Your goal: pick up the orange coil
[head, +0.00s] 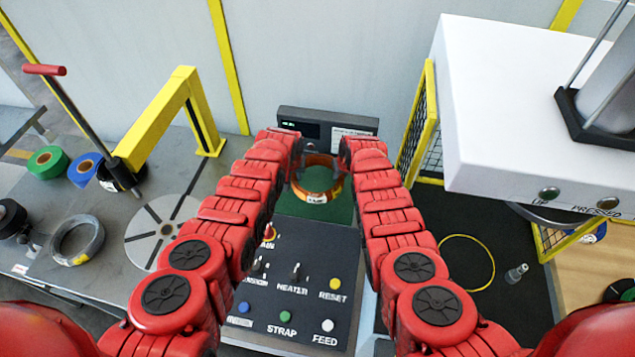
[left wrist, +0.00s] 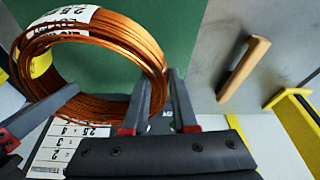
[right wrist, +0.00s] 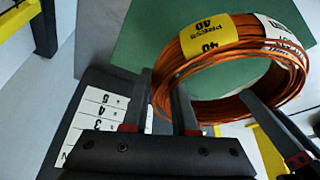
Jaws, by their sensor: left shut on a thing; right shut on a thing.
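The orange coil (head: 335,190) is a ring of copper-coloured wire with white and yellow labels, in front of the dark scale-like box in the head view. My left gripper (head: 295,168) is shut on its left side and my right gripper (head: 344,164) on its right side. In the left wrist view the coil (left wrist: 149,58) runs between the two fingers (left wrist: 161,98). In the right wrist view the coil (right wrist: 240,45) also passes between the fingers (right wrist: 160,100). Green surface shows through the ring; I cannot tell whether the coil touches it.
A control panel (head: 290,285) with buttons lies between my arms. A yellow post (head: 160,115), a grey coil (head: 78,240) and green tape (head: 47,161) are at left. A white press housing (head: 520,110) and a yellow-framed mesh guard (head: 415,130) stand at right. A yellow ring (head: 490,265) lies on the dark mat.

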